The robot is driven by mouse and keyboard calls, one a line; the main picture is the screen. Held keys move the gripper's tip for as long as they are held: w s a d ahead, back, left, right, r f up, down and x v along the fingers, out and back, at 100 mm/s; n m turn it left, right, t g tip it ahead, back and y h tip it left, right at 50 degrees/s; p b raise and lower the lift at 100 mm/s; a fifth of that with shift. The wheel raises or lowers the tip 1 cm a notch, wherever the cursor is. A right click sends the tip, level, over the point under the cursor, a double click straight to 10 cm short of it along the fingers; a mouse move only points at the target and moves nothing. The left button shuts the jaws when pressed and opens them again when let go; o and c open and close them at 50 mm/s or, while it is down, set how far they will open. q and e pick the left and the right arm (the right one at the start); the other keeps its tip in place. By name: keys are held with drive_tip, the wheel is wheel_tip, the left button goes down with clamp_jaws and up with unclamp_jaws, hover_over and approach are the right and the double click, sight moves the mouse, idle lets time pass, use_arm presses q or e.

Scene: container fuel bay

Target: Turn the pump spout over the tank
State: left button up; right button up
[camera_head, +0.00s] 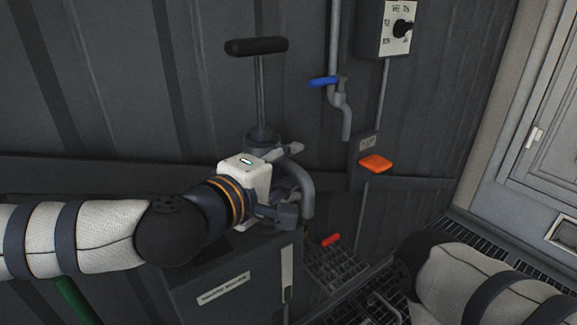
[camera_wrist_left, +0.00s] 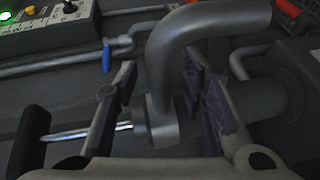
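The grey hand pump (camera_head: 262,138) stands on a dark tank box (camera_head: 255,262) with a white label. Its black T-handle (camera_head: 256,46) sits on a raised rod. The curved grey spout (camera_head: 307,192) comes off the pump's right side and bends downward. My left gripper (camera_head: 283,204) is at the pump, by the spout. In the left wrist view the spout (camera_wrist_left: 207,18) passes between the two spread fingers, with a visible gap on the left side. The gripper hides part of the pump and spout base in the head view. My right gripper is out of view.
An orange lever (camera_head: 375,163) projects at right. A red piece (camera_head: 331,239) is low beside the tank, above floor grating (camera_head: 338,268). My right arm fills the lower right.

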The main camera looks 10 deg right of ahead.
use_arm(q)
drive_tip(key=shift+w+d, duration=0.1)
drive_tip(key=shift+w, duration=0.05)
clamp_jaws()
